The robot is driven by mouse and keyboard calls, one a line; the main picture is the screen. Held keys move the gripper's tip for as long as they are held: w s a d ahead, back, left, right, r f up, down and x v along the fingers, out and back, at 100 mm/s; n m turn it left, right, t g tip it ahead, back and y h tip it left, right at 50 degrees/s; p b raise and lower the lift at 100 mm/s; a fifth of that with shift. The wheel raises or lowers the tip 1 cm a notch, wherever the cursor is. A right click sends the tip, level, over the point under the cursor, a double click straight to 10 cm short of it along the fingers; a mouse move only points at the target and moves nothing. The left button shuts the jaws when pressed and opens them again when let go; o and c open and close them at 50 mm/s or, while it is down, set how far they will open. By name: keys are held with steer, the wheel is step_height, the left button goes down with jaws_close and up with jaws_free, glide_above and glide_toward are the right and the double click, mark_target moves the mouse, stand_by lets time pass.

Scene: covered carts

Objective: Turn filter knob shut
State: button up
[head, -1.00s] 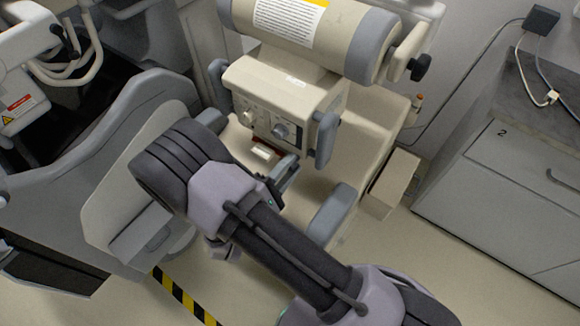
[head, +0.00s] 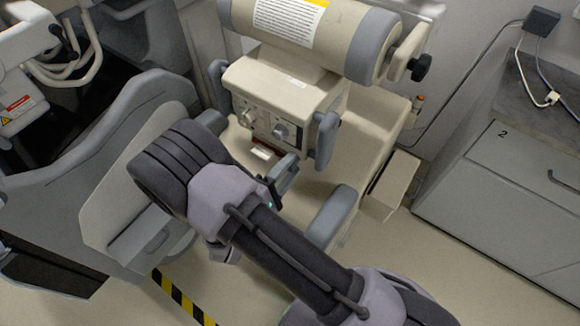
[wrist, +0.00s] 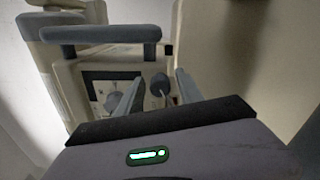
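The beige machine (head: 295,88) has a front control panel with a grey knob (head: 280,131) at its right and a smaller one (head: 247,117) to the left. No readable label shows which is the filter knob. In the wrist view, my gripper (wrist: 158,79) is open, its two grey fingers apart. A round dark knob (wrist: 160,84) on a stem shows between the fingers; I cannot tell whether they touch it. Another grey knob (wrist: 113,102) sits on the panel, left of the left finger and partly hidden. In the head view my arm hides most of the gripper.
Grey padded handles stand beside the panel, one at the right (head: 326,140). A cylindrical housing (head: 305,30) is above. A grey seat-like shell (head: 110,145) stands left, and a drawer cabinet (head: 510,195) stands right.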

stand_by(0.4)
steer(key=p+v, duration=0.3)
steer(key=v, duration=1.4)
steer(key=shift+p, duration=0.4)
steer(key=shift+s+a, duration=0.1)
steer(key=d+r+m+g+y, duration=0.4)
steer(key=d+r+m+g, duration=0.7)
steer(key=d+r+g, duration=0.45)
steer(key=s+d+r+m+t+y, duration=0.1)
steer(key=s+r+m+t+y, duration=0.1)
steer(key=r, duration=0.4)
steer(key=s+d+r+m+t+y, duration=0.1)
steer(key=d+r+m+t+y, duration=0.1)
steer(key=r+m+t+y, duration=0.2)
step_height(320, 180, up, 2)
steer(key=t+y, duration=0.1)
steer(key=y, duration=0.2)
steer(key=shift+s+m, duration=0.3)
steer(key=shift+s, duration=0.1)
